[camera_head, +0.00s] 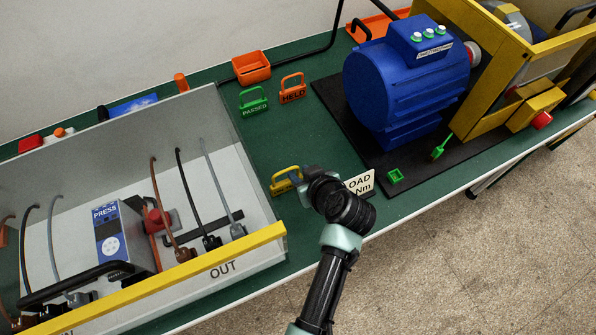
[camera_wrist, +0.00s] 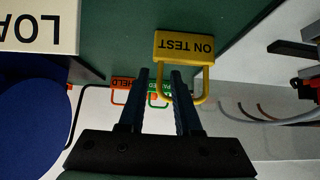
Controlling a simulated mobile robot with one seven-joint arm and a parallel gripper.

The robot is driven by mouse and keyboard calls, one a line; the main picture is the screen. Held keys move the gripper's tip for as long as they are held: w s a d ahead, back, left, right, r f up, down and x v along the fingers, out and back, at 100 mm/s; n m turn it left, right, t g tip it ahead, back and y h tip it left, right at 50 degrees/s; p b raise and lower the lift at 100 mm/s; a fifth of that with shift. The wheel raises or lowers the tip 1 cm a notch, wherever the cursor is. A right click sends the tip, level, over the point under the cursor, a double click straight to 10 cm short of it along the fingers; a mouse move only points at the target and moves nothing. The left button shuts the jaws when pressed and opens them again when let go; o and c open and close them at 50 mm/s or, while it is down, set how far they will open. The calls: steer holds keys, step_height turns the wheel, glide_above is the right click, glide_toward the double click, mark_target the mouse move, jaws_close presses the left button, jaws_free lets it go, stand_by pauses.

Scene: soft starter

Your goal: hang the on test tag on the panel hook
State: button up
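The yellow ON TEST tag (camera_wrist: 184,46) lies in front of my gripper in the wrist view, its lettering upside down. Its loop handle points toward my gripper (camera_wrist: 160,74). The two dark fingers are apart; one side of the loop shows between them, and the right finger overlaps the loop's opening. I cannot tell whether they touch it. In the head view the tag (camera_head: 286,181) is on the green table beside the OUT box, partly hidden by my wrist, which also hides the fingertips. I cannot make out the panel hook for certain.
Green PASSED (camera_head: 253,103) and orange HELD (camera_head: 292,90) tags lie farther back by an orange bin (camera_head: 251,67). A white LOAD sign (camera_head: 360,184) stands right beside my wrist. The blue motor (camera_head: 405,85) is right. The grey OUT box (camera_head: 262,205) with hanging leads is left.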

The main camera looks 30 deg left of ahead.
jaws_close()
stand_by(0.3)
step_height(320, 180, up, 10)
steer(key=p, duration=0.8)
